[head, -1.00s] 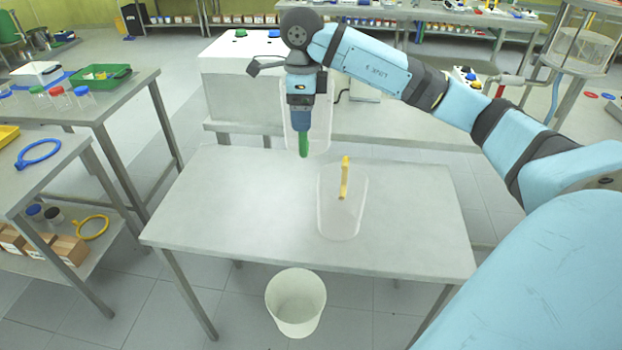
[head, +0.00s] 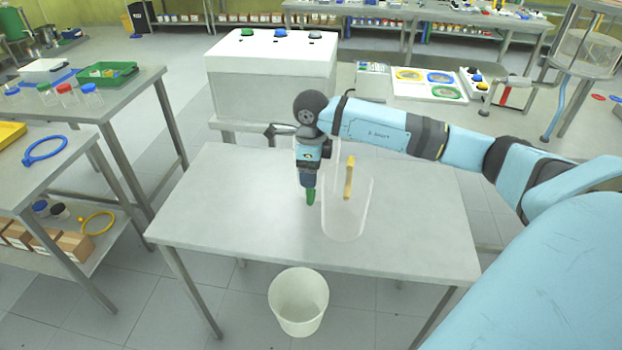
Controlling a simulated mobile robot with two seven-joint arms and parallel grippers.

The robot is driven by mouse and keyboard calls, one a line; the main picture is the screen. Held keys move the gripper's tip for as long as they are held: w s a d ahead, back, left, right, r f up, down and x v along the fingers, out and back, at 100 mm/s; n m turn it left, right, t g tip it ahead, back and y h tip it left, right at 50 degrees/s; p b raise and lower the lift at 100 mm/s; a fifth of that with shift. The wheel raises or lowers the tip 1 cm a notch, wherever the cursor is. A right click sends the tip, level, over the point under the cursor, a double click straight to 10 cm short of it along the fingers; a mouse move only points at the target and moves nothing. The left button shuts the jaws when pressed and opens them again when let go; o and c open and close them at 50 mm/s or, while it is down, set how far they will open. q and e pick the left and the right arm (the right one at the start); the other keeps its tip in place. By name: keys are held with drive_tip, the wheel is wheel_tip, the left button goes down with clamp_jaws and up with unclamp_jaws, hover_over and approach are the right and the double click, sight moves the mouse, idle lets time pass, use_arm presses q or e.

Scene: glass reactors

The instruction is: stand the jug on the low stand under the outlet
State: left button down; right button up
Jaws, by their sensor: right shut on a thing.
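My right gripper (head: 309,178) is shut on the green handle (head: 311,197) of a clear jug. The jug's glass is hard to see; faint edges show beside and behind the gripper. A second clear jug (head: 345,220) with a yellow handle (head: 350,178) stands upright on the front table, just right of the gripper in the picture. A glass vessel (head: 583,50) in a metal frame stands at the far upper right, with piping at its lower left. I cannot make out the low stand or the outlet clearly. My left gripper is not in view.
The front table (head: 220,220) is bare on its left side. A white bin (head: 298,305) stands on the floor before it. A pale box (head: 270,80) with coloured knobs stands behind. Side tables at left hold trays, lidded jars and a blue ring (head: 45,149).

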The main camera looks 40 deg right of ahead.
drive_tip(key=shift+f, duration=1.7)
drive_tip(key=shift+f, duration=0.2)
drive_tip(key=o, duration=1.2)
